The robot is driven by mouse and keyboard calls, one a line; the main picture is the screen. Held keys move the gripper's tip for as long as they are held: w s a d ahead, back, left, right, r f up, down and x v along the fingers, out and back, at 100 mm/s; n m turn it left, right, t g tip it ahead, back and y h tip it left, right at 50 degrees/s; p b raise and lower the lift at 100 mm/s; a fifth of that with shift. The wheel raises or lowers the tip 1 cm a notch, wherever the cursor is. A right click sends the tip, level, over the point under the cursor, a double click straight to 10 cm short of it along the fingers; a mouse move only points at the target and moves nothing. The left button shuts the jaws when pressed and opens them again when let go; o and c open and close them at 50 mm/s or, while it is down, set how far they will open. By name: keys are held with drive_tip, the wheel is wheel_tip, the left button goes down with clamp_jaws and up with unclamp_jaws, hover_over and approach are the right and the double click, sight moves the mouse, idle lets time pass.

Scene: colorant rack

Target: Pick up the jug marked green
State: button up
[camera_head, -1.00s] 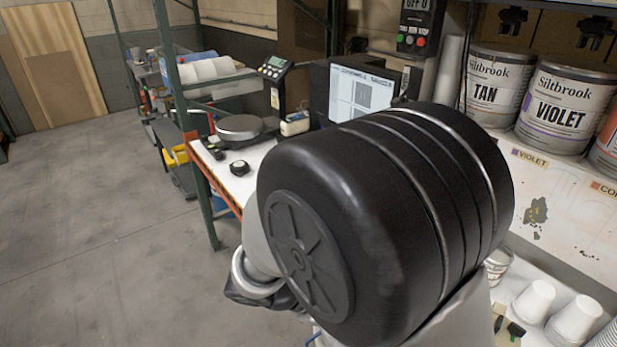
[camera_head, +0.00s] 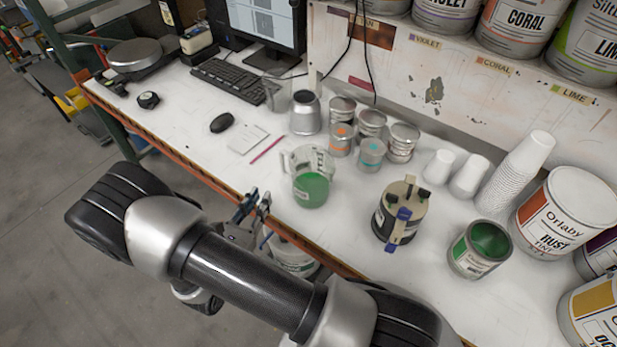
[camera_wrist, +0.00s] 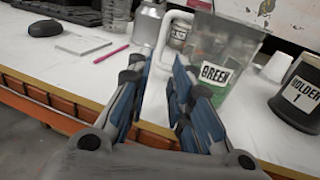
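The clear jug (camera_head: 313,184) holds green liquid and stands upright near the front edge of the white bench. In the wrist view the jug (camera_wrist: 228,62) carries a label reading GREEN, and its pale handle points left. My gripper (camera_head: 255,205) is at the bench's front edge, to the left of the jug and a little nearer the front. In the wrist view my gripper (camera_wrist: 160,75) has its two blue fingers apart with nothing between them. The handle shows just beyond the fingertips, and the right finger overlaps the jug's lower part in view.
A dark container labelled HOLDER 1 (camera_wrist: 300,92) stands right of the jug; it also shows in the head view (camera_head: 388,226). An open green tin (camera_head: 466,262) is farther right. Small tins (camera_head: 341,140) and a grey bottle (camera_head: 306,116) stand behind. A pink pencil (camera_head: 268,149) lies left.

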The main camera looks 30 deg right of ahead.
sight(281, 165)
drive_tip(key=b+x, duration=0.1)
drive_tip(key=x, duration=1.3)
drive_tip(key=shift+d+b, duration=0.15)
drive_tip(key=shift+b, duration=0.2)
drive_tip(key=shift+c, duration=0.4)
clamp_jaws()
